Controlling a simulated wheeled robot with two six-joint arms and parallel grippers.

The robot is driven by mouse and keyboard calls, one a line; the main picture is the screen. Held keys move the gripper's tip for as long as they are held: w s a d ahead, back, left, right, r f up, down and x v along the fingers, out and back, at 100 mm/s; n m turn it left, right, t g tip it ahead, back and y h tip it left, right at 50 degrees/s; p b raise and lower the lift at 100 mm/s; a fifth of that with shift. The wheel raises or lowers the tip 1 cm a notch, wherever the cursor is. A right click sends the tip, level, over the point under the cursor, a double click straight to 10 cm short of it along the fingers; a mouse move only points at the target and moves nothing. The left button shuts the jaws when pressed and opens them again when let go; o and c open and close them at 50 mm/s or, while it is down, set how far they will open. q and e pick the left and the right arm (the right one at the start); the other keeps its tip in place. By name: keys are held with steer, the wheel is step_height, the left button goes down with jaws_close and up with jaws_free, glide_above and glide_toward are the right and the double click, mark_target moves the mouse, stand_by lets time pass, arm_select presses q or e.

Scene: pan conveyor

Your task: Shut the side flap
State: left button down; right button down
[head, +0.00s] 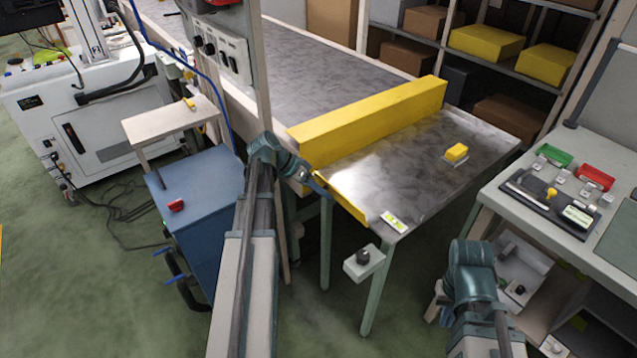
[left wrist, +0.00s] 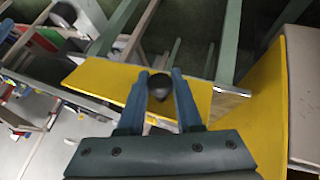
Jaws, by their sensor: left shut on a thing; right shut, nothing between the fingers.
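The side flap (head: 345,196) is a narrow yellow panel along the left edge of the metal table (head: 440,185); I cannot tell its exact angle. In the left wrist view the flap (left wrist: 98,76) lies across the middle, with a dark round knob (left wrist: 160,92) on it. My left gripper (head: 316,184) is at the flap's far end in the head view. In the left wrist view its fingers (left wrist: 160,80) are closed around the knob, one on each side. My right arm (head: 470,265) shows at the lower right, but its gripper is hidden.
A long yellow bar (head: 375,120) crosses the table beyond the flap. A box with a black knob (head: 364,260) is below the front corner. A blue cabinet (head: 197,195) stands left; a workbench (head: 535,230) stands right.

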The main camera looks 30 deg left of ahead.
arm_select(q)
steer(key=shift+w+d+r+g+y+p, duration=0.15)
steer(key=shift+w+r+g+y+p, duration=0.35)
steer(key=shift+g+p, duration=0.5)
steer(key=shift+w+d+r+n+g+y+p, duration=0.15)
steer(key=shift+n+g+y+p, duration=0.15)
steer(key=shift+g+p, duration=0.2)
steer(key=c, duration=0.6)
jaws_free()
